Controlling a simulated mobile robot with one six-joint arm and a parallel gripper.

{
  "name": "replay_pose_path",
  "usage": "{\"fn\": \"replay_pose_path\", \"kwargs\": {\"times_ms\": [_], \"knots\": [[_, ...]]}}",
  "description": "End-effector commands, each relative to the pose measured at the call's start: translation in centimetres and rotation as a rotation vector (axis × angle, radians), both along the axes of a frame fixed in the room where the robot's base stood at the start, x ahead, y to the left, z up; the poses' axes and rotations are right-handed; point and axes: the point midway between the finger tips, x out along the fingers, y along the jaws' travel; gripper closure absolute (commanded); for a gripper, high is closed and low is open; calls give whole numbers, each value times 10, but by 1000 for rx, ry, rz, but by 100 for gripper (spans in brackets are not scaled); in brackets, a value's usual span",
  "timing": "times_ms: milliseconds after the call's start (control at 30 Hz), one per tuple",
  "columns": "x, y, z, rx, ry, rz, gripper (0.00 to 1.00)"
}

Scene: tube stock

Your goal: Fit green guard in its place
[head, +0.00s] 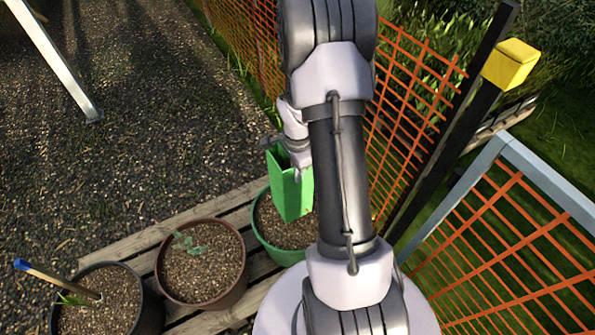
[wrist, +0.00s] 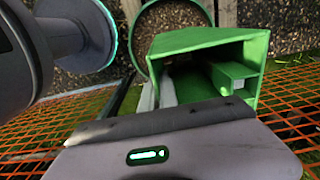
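The green guard (head: 292,192) is a tall, square, open-ended tube. In the head view it stands over the soil of the green-rimmed pot (head: 285,256); I cannot tell whether its lower end touches the soil. My gripper (head: 298,163) is at the guard's upper end, partly hidden behind my arm. In the wrist view I look into the guard's open top (wrist: 258,60), with my gripper (wrist: 165,88) closed on its near-left wall. The guard's inside is dark, and no plant is clearly seen there. The green pot's rim (wrist: 140,45) shows beyond it.
A brown pot (head: 241,283) with a small seedling (head: 187,243) and a dark pot (head: 149,312) with a blue-tipped stake (head: 50,277) stand left on wooden slats (head: 137,243). Orange mesh fencing (head: 409,95) and a dark, yellow-capped post (head: 455,140) stand close on the right. Gravel lies left.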

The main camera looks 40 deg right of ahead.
Motion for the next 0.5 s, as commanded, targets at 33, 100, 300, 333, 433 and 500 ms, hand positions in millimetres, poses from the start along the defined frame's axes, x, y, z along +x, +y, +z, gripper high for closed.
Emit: {"fn": "replay_pose_path", "kwargs": {"times_ms": [33, 100, 300, 333, 433, 500], "knots": [[0, 0, -3, 0, 1, 0, 100], [0, 0, -7, 0, 0, 1, 100], [0, 0, -18, 0, 0, 1, 100], [0, 0, -20, 0, 0, 0, 100], [0, 0, -26, 0, 1, 0, 100], [0, 0, -30, 0, 1, 0, 100]]}}
